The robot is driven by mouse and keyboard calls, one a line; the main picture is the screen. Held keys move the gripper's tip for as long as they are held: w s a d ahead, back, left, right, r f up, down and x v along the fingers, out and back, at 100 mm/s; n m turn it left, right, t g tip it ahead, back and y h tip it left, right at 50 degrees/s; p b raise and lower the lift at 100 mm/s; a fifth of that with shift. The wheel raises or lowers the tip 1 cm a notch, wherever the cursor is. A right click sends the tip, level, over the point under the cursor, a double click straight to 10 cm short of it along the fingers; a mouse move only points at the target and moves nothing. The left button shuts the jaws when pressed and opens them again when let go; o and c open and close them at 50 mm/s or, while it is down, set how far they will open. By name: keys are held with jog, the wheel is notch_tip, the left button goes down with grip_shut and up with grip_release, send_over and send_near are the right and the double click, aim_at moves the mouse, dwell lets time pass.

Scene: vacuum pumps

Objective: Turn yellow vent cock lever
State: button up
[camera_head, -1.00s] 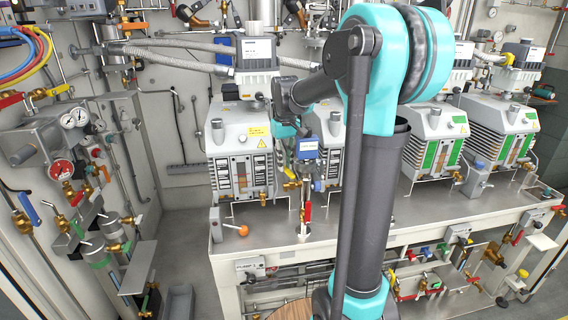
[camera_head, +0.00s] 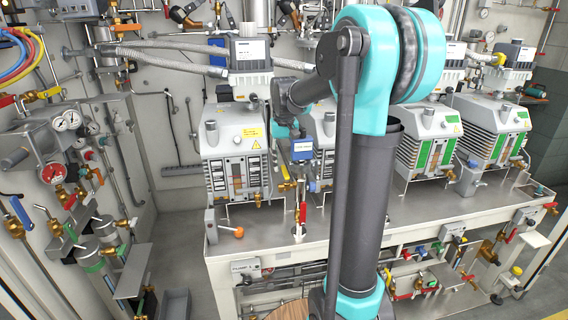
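A small yellow lever (camera_head: 287,187) shows low between the first two pumps, just left of a blue-faced gauge box (camera_head: 302,149). It is tiny here, and I cannot tell for certain that it is the vent cock lever or how it is turned. My arm stands large in front of the pumps and bends left. Its teal wrist end (camera_head: 287,130) is above the yellow lever, behind or beside the gauge box. My gripper's fingers cannot be made out, and I see no clear contact with the lever.
White pumps (camera_head: 231,155) stand in a row on a grey bench (camera_head: 440,212). A red-handled valve (camera_head: 303,212) and an orange knob (camera_head: 239,232) are near its front edge. Wall gauges and valves crowd the left.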

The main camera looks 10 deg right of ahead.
aim_at(284, 168)
jog(key=shift+r, duration=0.1)
notch_tip(284, 168, up, 12)
dwell(0.5)
